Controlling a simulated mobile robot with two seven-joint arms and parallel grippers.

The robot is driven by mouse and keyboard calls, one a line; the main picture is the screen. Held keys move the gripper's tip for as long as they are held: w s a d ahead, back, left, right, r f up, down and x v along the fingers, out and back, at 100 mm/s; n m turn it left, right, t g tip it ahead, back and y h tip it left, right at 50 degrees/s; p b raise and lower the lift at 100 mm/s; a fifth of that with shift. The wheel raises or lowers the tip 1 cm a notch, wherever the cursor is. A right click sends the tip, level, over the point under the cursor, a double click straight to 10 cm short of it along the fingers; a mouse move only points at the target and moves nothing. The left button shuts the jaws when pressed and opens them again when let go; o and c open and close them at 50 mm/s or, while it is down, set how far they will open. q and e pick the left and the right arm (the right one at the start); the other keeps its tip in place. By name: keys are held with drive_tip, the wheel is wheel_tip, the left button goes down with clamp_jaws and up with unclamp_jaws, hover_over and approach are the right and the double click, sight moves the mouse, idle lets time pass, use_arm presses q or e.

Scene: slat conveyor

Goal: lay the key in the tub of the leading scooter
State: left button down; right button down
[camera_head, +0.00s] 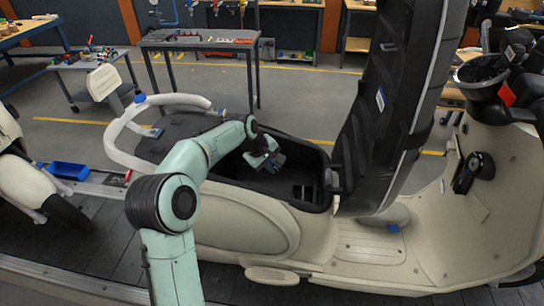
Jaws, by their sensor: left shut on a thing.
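The cream scooter (240,218) in front of me faces right with its seat (385,95) tipped up. Its dark tub (315,178) lies open under the raised seat. My right gripper is not in view.
The upright seat bounds the tub on the right, and the rear grab rail (120,140) stands at the left. A second scooter (18,170) is behind at the far left. A blue bin (68,170) sits between them. Work tables (200,42) stand at the back.

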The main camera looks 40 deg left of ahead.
use_arm(q)
wheel_tip(320, 180, down, 7)
drive_tip(key=shift+f, duration=0.1)
drive_tip(key=shift+f+b, duration=0.4)
drive_tip(key=shift+f, duration=0.05)
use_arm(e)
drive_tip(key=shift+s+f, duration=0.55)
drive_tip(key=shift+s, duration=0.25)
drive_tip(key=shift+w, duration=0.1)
use_arm(q)
drive_tip(key=c, duration=1.1)
unclamp_jaws()
drive_tip(key=shift+o, duration=0.2)
drive_tip(key=shift+f, duration=0.1)
drive_tip(key=shift+s, duration=0.1)
drive_tip(key=v, duration=1.3)
drive_tip(key=shift+r+b, duration=0.3)
drive_tip(key=shift+r, duration=0.05)
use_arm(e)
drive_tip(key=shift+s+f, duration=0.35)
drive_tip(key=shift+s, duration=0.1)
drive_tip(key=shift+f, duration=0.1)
